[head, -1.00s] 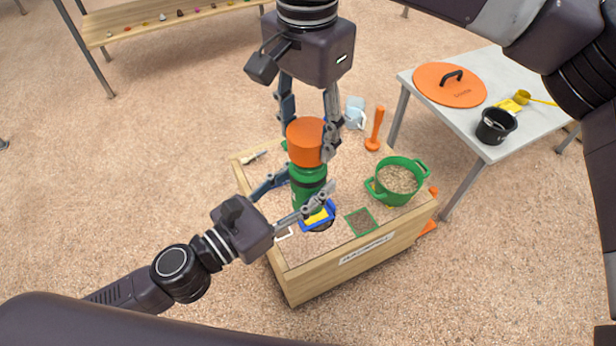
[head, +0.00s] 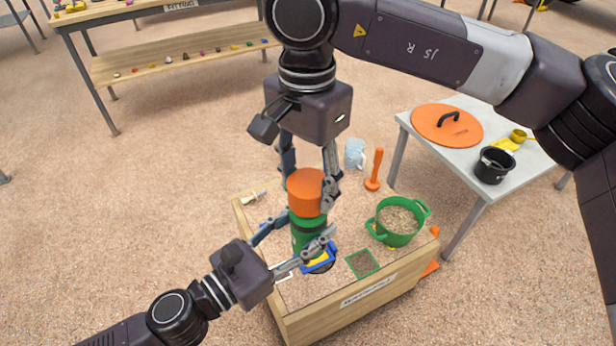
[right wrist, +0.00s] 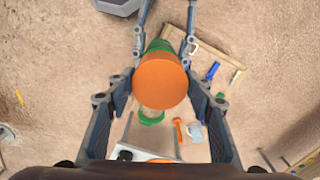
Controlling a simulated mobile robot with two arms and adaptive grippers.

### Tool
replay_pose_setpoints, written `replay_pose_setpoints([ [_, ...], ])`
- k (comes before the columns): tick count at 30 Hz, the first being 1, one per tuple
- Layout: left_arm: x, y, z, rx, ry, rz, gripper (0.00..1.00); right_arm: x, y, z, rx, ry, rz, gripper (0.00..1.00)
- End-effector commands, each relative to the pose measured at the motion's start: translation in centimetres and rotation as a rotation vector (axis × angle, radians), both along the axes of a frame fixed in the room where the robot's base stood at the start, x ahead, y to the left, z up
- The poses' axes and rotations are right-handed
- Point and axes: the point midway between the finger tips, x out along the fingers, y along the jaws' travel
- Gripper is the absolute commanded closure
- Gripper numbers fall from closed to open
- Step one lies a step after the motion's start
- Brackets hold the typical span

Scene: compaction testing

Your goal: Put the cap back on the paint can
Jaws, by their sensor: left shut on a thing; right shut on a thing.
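The orange cap (head: 305,192) is between the fingers of my right gripper (head: 307,188), which is shut on it. The cap sits directly over the green paint can (head: 306,236), in line with it. I cannot tell whether it is seated or only touching the rim. My left gripper (head: 306,229) is shut around the can lower down, from the left. In the right wrist view the round orange cap (right wrist: 161,82) fills the space between my right fingers, with part of the green can (right wrist: 158,46) showing behind it. The can's base is hidden.
A wooden box table (head: 300,315) stands below, with a blue-framed yellow item (head: 319,260), a green pot of soil (head: 398,217), an orange tamper (head: 374,168) and a clear mug (head: 355,153). A white table (head: 470,175) at right holds an orange lid (head: 447,124) and black pot (head: 494,165).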

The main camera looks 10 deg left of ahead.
Motion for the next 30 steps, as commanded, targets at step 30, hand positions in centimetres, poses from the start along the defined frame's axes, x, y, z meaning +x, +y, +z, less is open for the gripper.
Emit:
replay_pose_setpoints([
  [30, 0.0, 0.0, 0.1, -0.001, -0.002, -0.001, 1.00, 0.0, 0.0, -1.4, -0.001, 0.001, -0.001, 0.65],
])
